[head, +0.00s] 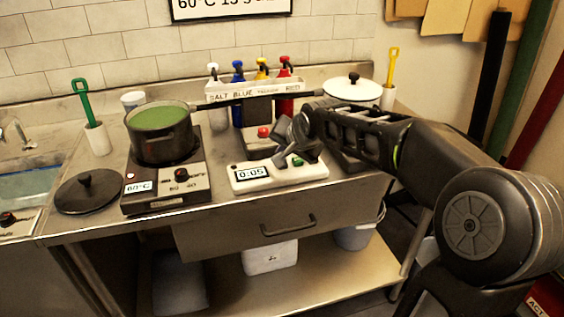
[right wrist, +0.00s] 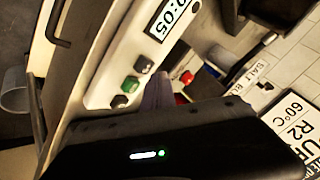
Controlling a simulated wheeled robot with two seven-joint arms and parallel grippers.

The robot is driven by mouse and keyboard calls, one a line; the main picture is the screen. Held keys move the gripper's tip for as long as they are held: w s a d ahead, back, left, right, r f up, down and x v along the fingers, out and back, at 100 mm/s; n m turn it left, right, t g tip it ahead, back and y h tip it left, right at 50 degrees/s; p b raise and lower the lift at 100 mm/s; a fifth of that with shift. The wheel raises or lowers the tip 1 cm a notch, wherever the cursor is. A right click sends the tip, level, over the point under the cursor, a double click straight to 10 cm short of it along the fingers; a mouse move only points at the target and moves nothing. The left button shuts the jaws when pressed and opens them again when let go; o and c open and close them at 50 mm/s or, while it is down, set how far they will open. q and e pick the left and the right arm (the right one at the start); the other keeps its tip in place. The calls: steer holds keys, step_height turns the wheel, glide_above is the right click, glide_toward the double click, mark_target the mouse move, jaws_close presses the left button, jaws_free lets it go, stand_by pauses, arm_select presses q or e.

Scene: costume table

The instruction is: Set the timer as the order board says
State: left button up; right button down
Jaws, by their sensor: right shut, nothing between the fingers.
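The white timer (head: 240,184) sits near the table's front edge. Its display (head: 251,173) reads 0:05. In the right wrist view the same display (right wrist: 171,17) shows tilted, with a green button (right wrist: 131,84) and dark buttons (right wrist: 119,101) on the timer's face. My right gripper (head: 289,132) is shut and empty over the back right part of the timer. Its fingers (right wrist: 157,90) show close to the buttons; I cannot tell if they touch. The order board (head: 232,9) is cut off at the top; "60°C 15 s" is partly legible. My left gripper is out of view.
A pot of green liquid (head: 160,122) stands on a hotplate (head: 165,188) to the left, beside a black lid (head: 88,192). A device with a red button (head: 263,132) is behind the timer. Colored bottles (head: 262,70) stand at the back. A drawer (head: 230,233) is below.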

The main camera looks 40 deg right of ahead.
stand_by(0.8)
steer(key=shift+f+b, duration=0.45)
steer(key=shift+b, duration=0.1)
steer(key=shift+f+b, duration=0.45)
steer(key=shift+b, duration=0.05)
stand_by(0.6)
steer(key=shift+r+p, duration=0.55)
steer(key=shift+r, duration=0.35)
steer(key=shift+r+p, duration=1.65)
steer(key=shift+r, duration=0.85)
stand_by(0.8)
